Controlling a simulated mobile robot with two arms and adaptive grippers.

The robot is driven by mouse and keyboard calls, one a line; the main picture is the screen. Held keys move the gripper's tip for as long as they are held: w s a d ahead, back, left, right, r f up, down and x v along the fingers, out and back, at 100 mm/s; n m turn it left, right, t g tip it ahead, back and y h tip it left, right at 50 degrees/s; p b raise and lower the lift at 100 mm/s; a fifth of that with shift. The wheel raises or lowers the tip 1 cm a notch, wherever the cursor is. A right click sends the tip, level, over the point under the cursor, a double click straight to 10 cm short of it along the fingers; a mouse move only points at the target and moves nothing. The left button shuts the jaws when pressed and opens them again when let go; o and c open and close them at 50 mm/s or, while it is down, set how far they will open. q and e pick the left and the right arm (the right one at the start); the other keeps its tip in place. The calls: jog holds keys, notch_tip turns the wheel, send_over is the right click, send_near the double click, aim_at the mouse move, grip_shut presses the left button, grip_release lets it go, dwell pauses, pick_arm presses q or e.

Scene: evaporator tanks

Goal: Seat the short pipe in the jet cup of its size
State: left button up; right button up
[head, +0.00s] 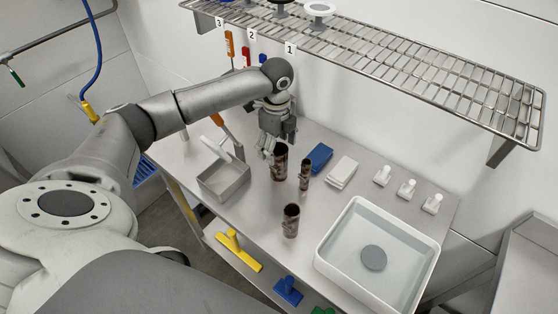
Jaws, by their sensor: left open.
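Three brown, stained pipes stand upright on the steel table. The short pipe (291,220) is nearest the front edge. A taller, wide pipe (280,163) stands behind it, and a thin pipe (305,175) stands to the right of that one. My left gripper (267,153) is open and points down, just left of the tall wide pipe; I cannot tell whether it touches it. Three small white fittings (407,188) stand in a row at the back right; I cannot tell whether these are the jet cups. My right gripper is out of view.
A white basin (336,264) with a grey disc inside fills the right front. A grey metal box (222,180) stands at left. A blue block (319,158) and a white block (342,172) lie behind the pipes. A wire shelf (400,62) hangs above the table.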

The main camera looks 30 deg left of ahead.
aim_at(279, 163)
pick_arm(q)
jog(key=shift+d+f+p, duration=0.15)
jog(key=shift+f+p, duration=0.2)
jog(key=shift+f, duration=0.75)
jog(key=shift+d+f+p, duration=0.1)
jog(key=shift+f+p, duration=0.2)
jog(key=shift+f, duration=0.75)
jog(key=shift+c, duration=0.4)
jog(key=c, duration=1.2)
jog(key=shift+c, duration=0.5)
jog(key=shift+r, duration=0.15)
